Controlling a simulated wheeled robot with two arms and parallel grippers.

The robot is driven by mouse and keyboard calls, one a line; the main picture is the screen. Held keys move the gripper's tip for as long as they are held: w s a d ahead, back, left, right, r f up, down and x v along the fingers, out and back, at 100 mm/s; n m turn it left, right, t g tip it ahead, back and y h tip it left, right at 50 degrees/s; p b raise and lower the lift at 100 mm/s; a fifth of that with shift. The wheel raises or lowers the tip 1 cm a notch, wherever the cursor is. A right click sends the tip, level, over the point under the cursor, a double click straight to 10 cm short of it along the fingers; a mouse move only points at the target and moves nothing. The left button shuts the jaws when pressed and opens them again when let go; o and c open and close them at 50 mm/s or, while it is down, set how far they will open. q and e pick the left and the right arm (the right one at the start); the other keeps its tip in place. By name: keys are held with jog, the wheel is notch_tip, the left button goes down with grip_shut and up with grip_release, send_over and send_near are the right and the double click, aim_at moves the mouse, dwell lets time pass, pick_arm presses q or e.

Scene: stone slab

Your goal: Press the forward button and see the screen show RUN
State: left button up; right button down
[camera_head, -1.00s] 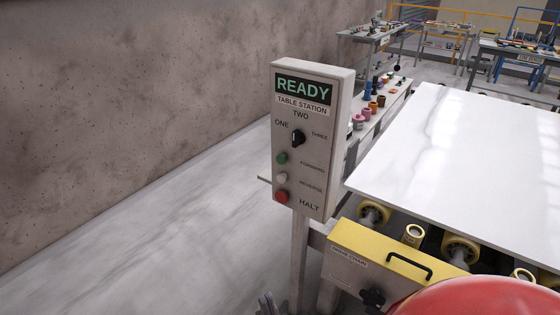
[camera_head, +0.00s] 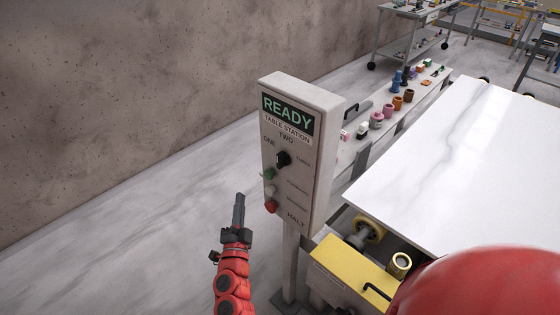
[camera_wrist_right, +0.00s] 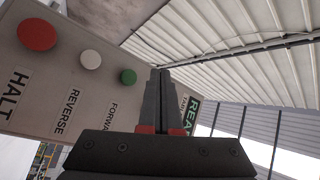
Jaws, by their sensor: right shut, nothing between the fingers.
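The control box (camera_head: 305,130) stands upright on a post, and its screen (camera_head: 288,112) reads READY. The black selector knob (camera_head: 283,158) sits below the labels. Under it, in a column, are the green forward button (camera_head: 269,174), the white reverse button (camera_head: 269,190) and the red halt button (camera_head: 271,206). My right gripper (camera_head: 240,200) is shut and empty, in front of the box and left of the buttons, apart from them. In the right wrist view, the shut fingers (camera_wrist_right: 160,75) point up beside the green button (camera_wrist_right: 128,76), with a gap. My left gripper is not in view.
A yellow frame (camera_head: 340,268) and a white stone slab (camera_head: 460,165) lie right of the box. A shelf of colourful small items (camera_head: 390,110) stands behind it. A concrete wall (camera_head: 130,90) is at the left, with clear floor in front.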

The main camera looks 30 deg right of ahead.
aim_at(270, 174)
jog(key=shift+w+a+r, duration=0.1)
jog(key=shift+w+a, duration=0.1)
jog(key=shift+a, duration=0.4)
jog(key=shift+d, duration=0.1)
jog(key=w+d, duration=0.3)
jog(key=d, duration=0.5)
jog(key=shift+d+b, duration=0.15)
jog(key=shift+b, duration=0.15)
jog(key=shift+d, duration=0.15)
dwell(1.5)
jog(key=shift+w+d, duration=0.15)
jog(key=shift+d, duration=0.1)
